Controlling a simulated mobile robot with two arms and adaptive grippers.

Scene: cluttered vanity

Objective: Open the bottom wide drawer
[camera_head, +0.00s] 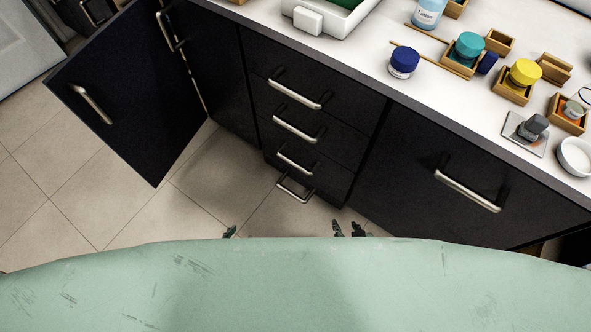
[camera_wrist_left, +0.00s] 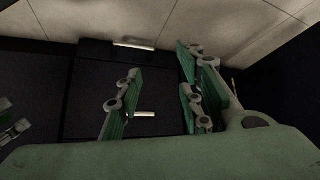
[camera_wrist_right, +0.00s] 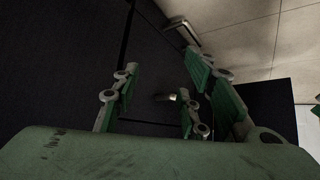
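The dark vanity has a wide drawer front (camera_head: 440,190) at the right with one silver bar handle (camera_head: 466,190); it looks closed. A lower wide drawer cannot be made out in the head view. My left gripper (camera_head: 230,232) shows only as a tip above my green body edge. In the left wrist view its fingers are apart and empty, with a handle (camera_wrist_left: 142,114) seen beyond them. My right gripper (camera_head: 348,230) is low, in front of the narrow drawers. In the right wrist view its fingers are apart and empty, with a handle (camera_wrist_right: 167,97) visible between them.
A narrow drawer stack (camera_head: 310,125) with several handles stands left of the wide front. A cabinet door (camera_head: 130,100) hangs open at the left over the tiled floor (camera_head: 75,210). Jars and wooden boxes stand on the white countertop (camera_head: 440,95).

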